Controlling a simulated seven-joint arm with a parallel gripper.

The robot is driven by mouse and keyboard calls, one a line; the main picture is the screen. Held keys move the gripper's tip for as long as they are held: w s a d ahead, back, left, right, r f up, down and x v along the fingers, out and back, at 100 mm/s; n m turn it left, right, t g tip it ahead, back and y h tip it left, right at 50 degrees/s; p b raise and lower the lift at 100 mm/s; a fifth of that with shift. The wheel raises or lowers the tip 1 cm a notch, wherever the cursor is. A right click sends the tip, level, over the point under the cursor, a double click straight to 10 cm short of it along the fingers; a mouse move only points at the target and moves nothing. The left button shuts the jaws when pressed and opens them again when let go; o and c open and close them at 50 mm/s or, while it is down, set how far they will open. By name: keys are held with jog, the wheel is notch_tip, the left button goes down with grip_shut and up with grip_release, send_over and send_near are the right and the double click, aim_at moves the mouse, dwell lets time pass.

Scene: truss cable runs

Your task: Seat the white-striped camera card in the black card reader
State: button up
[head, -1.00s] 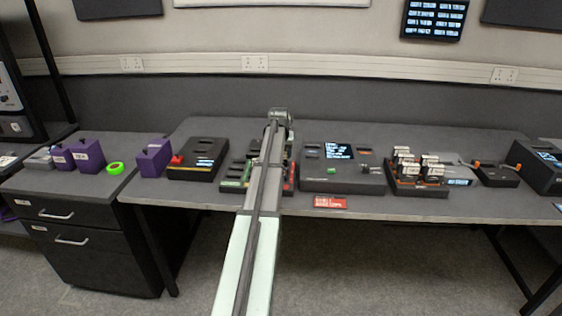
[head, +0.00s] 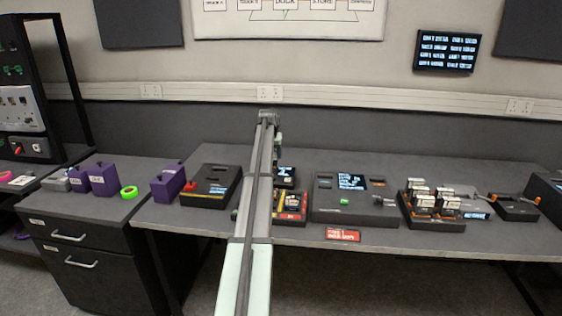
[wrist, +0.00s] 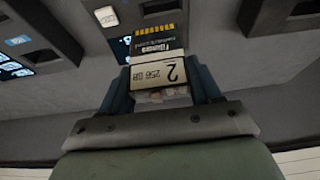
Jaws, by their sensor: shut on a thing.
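My gripper (wrist: 160,88) is shut on a card (wrist: 172,72) with a white label reading "2" and "256 GB", upside down in the wrist view. The card's far part is dark, with a pale stripe across it and a row of yellow marks at its end. It is held clear of the fingers' tips. In the head view my arm hides the gripper and the card. A small black unit with a lit screen (head: 286,172) stands just right of my arm; I cannot tell surely that it is the card reader. Dark slotted housings (wrist: 155,8) show beyond the card.
A red-edged tray (head: 291,206) is partly behind my arm. A black box (head: 208,186) stands left, a wide console (head: 352,200) right, and a rack of upright cards (head: 432,208) farther right. A red tag (head: 342,234) lies at the table's front edge.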

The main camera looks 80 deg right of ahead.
notch_tip(320, 180, down, 6)
jog(key=w+d, duration=0.1)
dwell(0.9)
jog(key=shift+f, duration=1.75)
dwell(3.1)
jog(key=o, duration=1.3)
jog(key=shift+r, duration=0.1)
